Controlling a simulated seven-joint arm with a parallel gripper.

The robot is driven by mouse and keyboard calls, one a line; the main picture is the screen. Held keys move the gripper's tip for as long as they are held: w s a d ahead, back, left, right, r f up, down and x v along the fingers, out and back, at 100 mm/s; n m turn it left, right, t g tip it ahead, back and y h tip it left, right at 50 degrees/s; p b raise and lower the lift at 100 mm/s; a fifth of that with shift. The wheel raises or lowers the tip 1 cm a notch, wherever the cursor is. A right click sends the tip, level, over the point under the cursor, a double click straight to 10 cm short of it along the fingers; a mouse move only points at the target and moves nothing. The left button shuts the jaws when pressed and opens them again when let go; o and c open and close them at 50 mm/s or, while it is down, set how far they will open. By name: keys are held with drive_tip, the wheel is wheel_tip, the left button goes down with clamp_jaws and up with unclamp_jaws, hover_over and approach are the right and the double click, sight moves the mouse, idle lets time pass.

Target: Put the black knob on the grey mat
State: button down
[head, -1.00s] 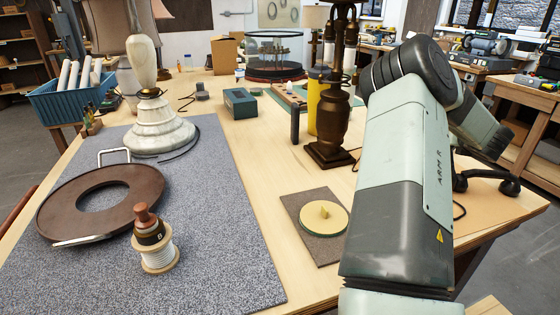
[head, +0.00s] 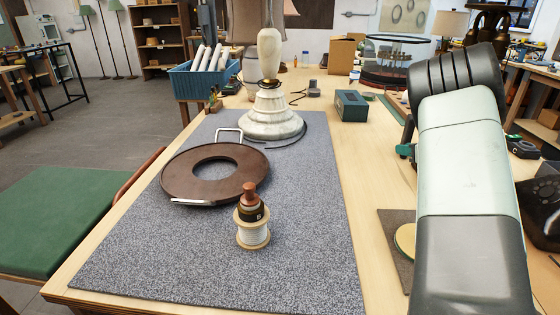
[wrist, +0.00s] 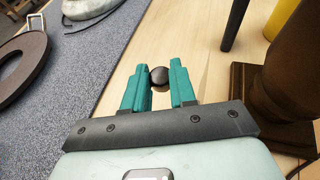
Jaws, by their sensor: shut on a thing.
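The black knob (wrist: 159,77) is a small dark ball between the teal fingers of my gripper (wrist: 159,70) in the wrist view. My gripper is shut on it, over bare pale wood to the right of the mat edge. In the head view only a bit of teal gripper (head: 405,150) shows beside my arm, and the knob is hidden. The grey mat (head: 290,215) is a large speckled sheet on the left of the bench; it also shows in the wrist view (wrist: 75,75).
A teal box (head: 350,106) stands behind. The front right of the mat is clear. A dark wooden post (wrist: 290,80) stands right of my gripper.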

drive_tip(key=w+a+n+g+y, duration=0.15)
drive_tip(key=a+n+y, duration=0.25)
drive_tip(key=a, duration=1.1)
drive_tip(key=n+g+y, duration=0.2)
drive_tip(key=n+g, duration=0.1)
drive_tip(key=g, duration=0.1)
hover_over(316, 184)
drive_tip(key=shift+t, duration=0.25)
wheel_tip(316, 184, down, 6)
drive_tip(key=shift+s+f, duration=0.1)
drive_tip(key=shift+f, duration=2.15)
drive_tip(key=c, duration=0.9)
unclamp_jaws()
